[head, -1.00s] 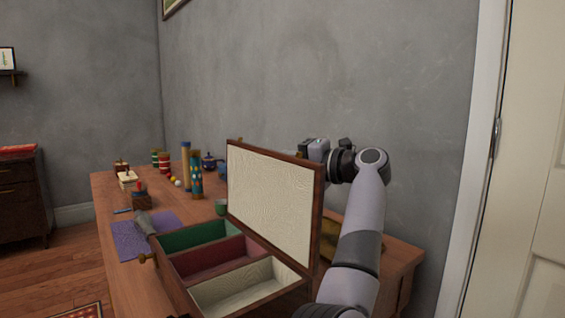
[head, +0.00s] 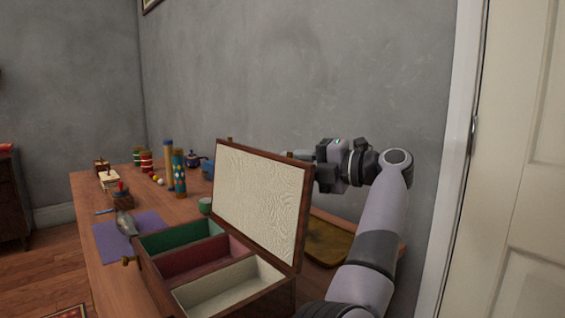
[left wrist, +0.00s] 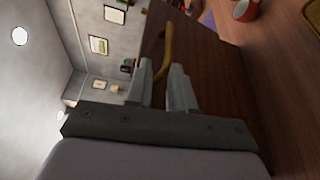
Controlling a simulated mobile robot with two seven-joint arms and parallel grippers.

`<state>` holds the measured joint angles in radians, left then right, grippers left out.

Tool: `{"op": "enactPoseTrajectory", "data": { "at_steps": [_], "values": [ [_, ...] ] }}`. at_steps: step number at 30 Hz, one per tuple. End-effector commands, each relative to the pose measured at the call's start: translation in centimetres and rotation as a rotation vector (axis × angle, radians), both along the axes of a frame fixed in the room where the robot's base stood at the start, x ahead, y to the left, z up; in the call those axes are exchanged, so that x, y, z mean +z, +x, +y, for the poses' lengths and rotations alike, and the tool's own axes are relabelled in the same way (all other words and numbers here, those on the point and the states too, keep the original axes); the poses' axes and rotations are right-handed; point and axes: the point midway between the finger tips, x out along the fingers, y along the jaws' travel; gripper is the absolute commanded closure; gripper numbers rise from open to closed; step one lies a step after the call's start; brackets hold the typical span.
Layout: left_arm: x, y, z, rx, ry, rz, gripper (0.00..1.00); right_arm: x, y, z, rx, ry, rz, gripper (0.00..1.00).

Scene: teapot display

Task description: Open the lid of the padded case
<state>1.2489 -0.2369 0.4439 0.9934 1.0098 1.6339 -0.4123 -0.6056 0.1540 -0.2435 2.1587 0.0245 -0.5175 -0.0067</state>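The padded case (head: 215,262) stands on the table with its wooden lid (head: 262,200) raised and leaning slightly back. The lid's cream padded inside faces me. The case has green, red and cream lined compartments, all empty. My left gripper (head: 300,155) is behind the lid's upper right edge, its tips partly hidden. In the left wrist view the gripper (left wrist: 162,72) has its fingers apart, with a curved brass handle (left wrist: 167,45) running between and beyond them on the lid's dark wooden back (left wrist: 215,75). Contact with the handle is unclear. My right gripper is out of view.
The wooden table (head: 110,275) also carries a purple cloth (head: 110,240), a patterned cylinder (head: 179,172), a blue teapot (head: 196,160) and small jars at the back. A brass-coloured tray (head: 330,240) lies behind the lid. A grey wall stands close behind.

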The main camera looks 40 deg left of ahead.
Motion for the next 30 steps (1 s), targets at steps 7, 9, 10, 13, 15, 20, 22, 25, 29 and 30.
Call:
{"op": "enactPoseTrajectory", "data": {
  "at_steps": [7, 9, 10, 13, 15, 20, 22, 25, 29, 30],
  "values": [
    [0.1, 0.0, -0.1, -0.001, 0.003, -0.001, 0.78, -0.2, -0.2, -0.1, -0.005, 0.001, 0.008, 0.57],
    [0.1, 0.1, -0.2, -0.001, 0.001, -0.001, 0.78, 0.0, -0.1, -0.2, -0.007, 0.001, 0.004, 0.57],
    [0.2, 0.1, -0.3, -0.001, 0.001, -0.001, 0.78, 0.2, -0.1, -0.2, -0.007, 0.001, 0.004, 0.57],
    [0.3, 0.3, -0.9, -0.001, 0.000, 0.000, 0.78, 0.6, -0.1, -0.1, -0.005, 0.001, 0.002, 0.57],
    [0.3, 0.5, -1.4, -0.002, 0.000, 0.001, 0.78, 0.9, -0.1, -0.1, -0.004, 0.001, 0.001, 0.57],
    [0.3, 0.8, -2.5, -0.002, 0.000, 0.000, 0.78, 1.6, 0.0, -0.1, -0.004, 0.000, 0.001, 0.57],
    [0.3, 1.0, -3.0, -0.002, 0.000, 0.001, 0.78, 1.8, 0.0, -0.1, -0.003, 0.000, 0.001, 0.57],
    [0.3, 1.2, -3.6, -0.001, 0.000, 0.000, 0.78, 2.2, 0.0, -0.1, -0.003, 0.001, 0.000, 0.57],
    [0.3, 1.5, -4.5, -0.002, 0.000, 0.000, 0.78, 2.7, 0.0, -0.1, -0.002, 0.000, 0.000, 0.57],
    [0.3, 1.5, -4.8, -0.001, 0.000, 0.000, 0.78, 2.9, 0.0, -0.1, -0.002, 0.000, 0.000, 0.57]
  ]
}}
